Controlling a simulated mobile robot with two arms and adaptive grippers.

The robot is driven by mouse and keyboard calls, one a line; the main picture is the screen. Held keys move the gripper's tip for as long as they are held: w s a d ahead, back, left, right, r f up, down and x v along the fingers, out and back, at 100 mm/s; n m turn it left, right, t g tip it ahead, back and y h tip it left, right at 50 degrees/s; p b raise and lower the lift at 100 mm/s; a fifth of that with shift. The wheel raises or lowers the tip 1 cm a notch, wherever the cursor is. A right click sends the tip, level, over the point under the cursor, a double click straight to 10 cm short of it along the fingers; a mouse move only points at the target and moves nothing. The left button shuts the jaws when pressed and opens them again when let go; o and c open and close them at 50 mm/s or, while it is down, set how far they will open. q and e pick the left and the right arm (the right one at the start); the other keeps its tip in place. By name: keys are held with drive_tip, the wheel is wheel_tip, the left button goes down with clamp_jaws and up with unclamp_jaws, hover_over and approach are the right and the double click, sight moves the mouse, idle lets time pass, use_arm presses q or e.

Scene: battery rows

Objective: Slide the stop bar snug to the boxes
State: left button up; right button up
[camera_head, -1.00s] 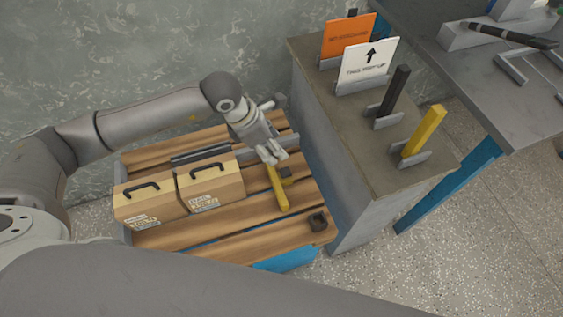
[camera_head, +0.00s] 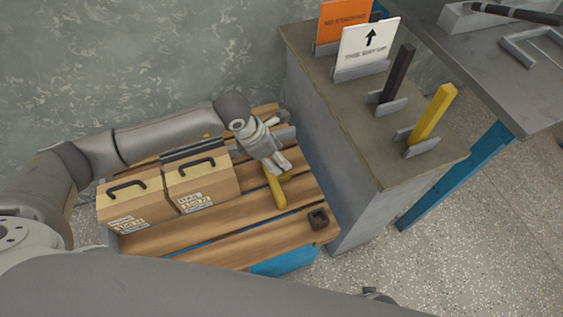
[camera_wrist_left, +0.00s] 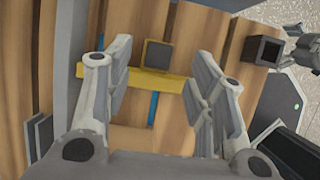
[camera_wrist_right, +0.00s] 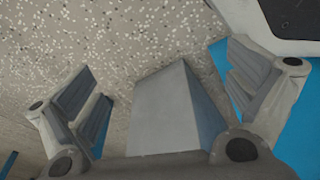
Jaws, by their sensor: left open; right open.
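The yellow stop bar (camera_head: 278,193) lies on the wooden slatted deck, to the right of the boxes with a gap between. Two cardboard boxes with black handles, a left one (camera_head: 133,204) and a right one (camera_head: 203,184), stand side by side. My left gripper (camera_head: 274,168) is low over the bar and hides part of it. In the left wrist view the bar (camera_wrist_left: 158,83) runs across between my open fingers (camera_wrist_left: 162,75), with a dark square block (camera_wrist_left: 158,55) at its middle. Contact cannot be told. My right gripper (camera_wrist_right: 165,80) is open and empty above speckled floor.
A dark hollow square socket (camera_head: 318,219) sits at the deck's right corner. A tall grey cabinet (camera_head: 345,170) stands close on the right, holding an orange sign (camera_head: 343,25), a white sign (camera_head: 368,45), a black bar (camera_head: 397,75) and a yellow bar (camera_head: 433,112). Bare deck lies in front.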

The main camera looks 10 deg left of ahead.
use_arm(q)
drive_tip(key=shift+x, duration=2.3)
use_arm(e)
drive_tip(key=shift+w+r, duration=0.65)
drive_tip(key=shift+r, duration=0.15)
